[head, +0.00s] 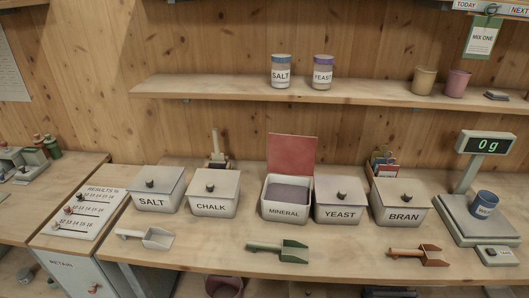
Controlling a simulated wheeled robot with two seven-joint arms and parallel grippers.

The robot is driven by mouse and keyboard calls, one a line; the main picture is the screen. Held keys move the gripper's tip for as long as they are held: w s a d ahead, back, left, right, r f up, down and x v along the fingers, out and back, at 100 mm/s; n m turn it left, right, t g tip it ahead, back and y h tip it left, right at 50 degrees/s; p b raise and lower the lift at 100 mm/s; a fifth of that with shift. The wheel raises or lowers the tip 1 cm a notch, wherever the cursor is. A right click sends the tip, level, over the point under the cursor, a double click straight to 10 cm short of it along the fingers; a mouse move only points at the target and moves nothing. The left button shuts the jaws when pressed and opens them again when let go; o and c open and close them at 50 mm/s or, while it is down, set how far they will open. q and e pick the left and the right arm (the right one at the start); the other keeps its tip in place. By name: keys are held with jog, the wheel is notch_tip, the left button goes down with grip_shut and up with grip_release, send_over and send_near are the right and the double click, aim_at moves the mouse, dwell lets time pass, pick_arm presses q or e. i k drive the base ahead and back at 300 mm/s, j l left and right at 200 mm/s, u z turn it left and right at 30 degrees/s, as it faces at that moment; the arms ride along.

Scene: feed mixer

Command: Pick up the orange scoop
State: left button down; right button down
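A green scoop (290,252) lies in front of the MINERAL bin (287,208). A pale grey scoop (157,238) lies in front of the SALT bin (152,202). Neither of my grippers is in view.
The CHALK bin (213,206) and YEAST bin (339,214) are lidded; the MINERAL bin's red lid (291,152) stands open. A scale (478,215) reading 0 g holds a blue cup (485,203) at right. A shelf (240,90) with jars runs above.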

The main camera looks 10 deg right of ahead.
aim_at(431, 255)
jog(key=z, duration=1.7)
